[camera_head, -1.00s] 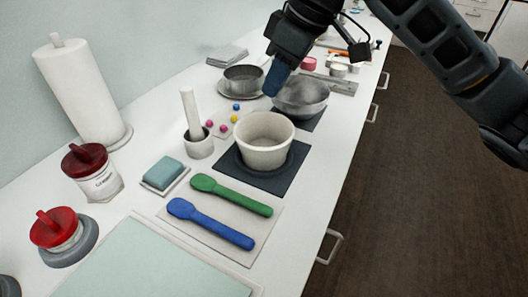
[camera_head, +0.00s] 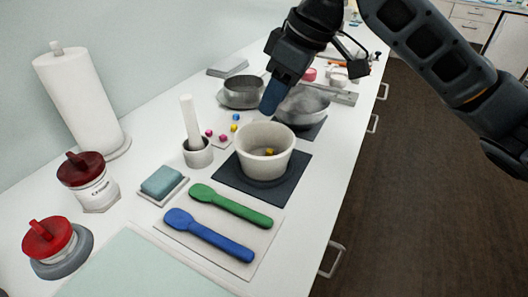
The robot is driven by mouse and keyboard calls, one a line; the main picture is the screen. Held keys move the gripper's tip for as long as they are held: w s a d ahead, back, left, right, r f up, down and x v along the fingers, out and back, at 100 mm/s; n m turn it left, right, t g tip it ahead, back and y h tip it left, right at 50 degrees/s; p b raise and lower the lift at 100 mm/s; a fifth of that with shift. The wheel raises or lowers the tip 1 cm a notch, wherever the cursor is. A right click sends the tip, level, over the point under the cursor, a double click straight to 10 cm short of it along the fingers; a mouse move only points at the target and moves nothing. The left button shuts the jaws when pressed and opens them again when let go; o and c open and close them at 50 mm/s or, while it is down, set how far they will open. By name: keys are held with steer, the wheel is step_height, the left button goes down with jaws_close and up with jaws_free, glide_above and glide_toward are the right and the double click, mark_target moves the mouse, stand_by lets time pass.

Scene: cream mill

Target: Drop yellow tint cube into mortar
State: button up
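A small yellow cube (camera_head: 270,151) lies inside the deep white bowl that looks like the mortar (camera_head: 281,137). The mortar stands upright on a dark square mat (camera_head: 229,169). My gripper (camera_head: 270,104) points down just above and behind the mortar's far rim, apart from the cube. Its blue fingers overlap from this angle, so the gap between them is hidden.
Several small coloured pieces (camera_head: 222,137) lie on a pale pad left of the mortar. A metal bowl (camera_head: 305,108) stands behind the mortar. Green (camera_head: 232,205) and blue (camera_head: 208,234) spatulas lie in front. The counter's right edge runs close past the mat.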

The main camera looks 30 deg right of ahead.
steer(key=v, duration=0.7)
steer(key=shift+r, duration=0.3)
steer(key=shift+s+d, duration=0.1)
